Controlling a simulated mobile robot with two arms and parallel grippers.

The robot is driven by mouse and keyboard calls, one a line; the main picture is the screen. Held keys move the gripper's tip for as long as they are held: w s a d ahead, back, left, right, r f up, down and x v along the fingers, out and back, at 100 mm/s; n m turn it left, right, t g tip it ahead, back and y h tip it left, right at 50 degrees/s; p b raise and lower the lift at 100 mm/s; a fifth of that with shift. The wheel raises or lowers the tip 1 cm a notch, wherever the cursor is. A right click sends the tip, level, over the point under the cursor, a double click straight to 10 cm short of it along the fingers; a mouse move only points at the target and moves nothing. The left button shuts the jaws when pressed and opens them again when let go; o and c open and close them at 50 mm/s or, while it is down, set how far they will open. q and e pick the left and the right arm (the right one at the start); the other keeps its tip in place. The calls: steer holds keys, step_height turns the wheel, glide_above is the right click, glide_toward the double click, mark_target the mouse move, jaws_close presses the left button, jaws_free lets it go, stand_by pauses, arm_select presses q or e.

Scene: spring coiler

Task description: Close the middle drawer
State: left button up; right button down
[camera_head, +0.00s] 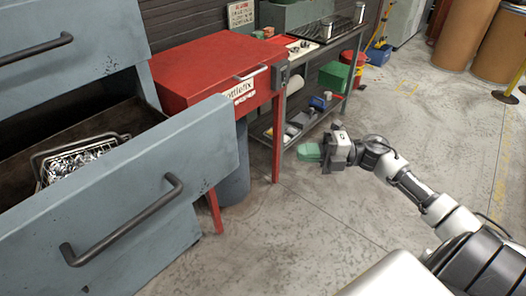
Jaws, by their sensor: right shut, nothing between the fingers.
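The grey-blue drawer cabinet fills the left of the head view. Its middle drawer (200,152) is pulled out toward me. The drawer has a dark bar handle (125,222) on its front, and inside it lies a wire basket (75,160) of shiny metal pieces. The drawer above, with its own handle (38,48), is at the upper left. My right gripper (325,157) is shut and empty, out over the floor to the right of the drawer and well apart from it. My left gripper is not in view.
A red table (205,70) stands just behind the open drawer, its legs close to the drawer front. A grey workbench (310,50) with shelves stands beyond it. Brown drums (470,35) stand at the back right. The concrete floor in the middle is clear.

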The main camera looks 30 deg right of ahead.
mark_target(234, 147)
steer(key=shift+n+g, duration=0.5)
steer(key=p+x, duration=0.1)
steer(key=x, duration=0.3)
steer(key=r+p+x, duration=0.1)
steer(key=x, duration=0.7)
steer(key=shift+w+a+r+p, duration=0.2)
steer(key=shift+w+p, duration=0.2)
steer(key=shift+w, duration=0.2)
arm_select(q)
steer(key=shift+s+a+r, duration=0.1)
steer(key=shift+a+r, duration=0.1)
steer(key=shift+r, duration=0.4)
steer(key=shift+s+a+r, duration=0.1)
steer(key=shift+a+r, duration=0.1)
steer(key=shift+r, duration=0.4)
arm_select(e)
steer(key=shift+w+a+f, duration=0.1)
steer(key=shift+w, duration=0.45)
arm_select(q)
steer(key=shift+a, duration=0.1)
arm_select(e)
steer(key=shift+w, duration=0.1)
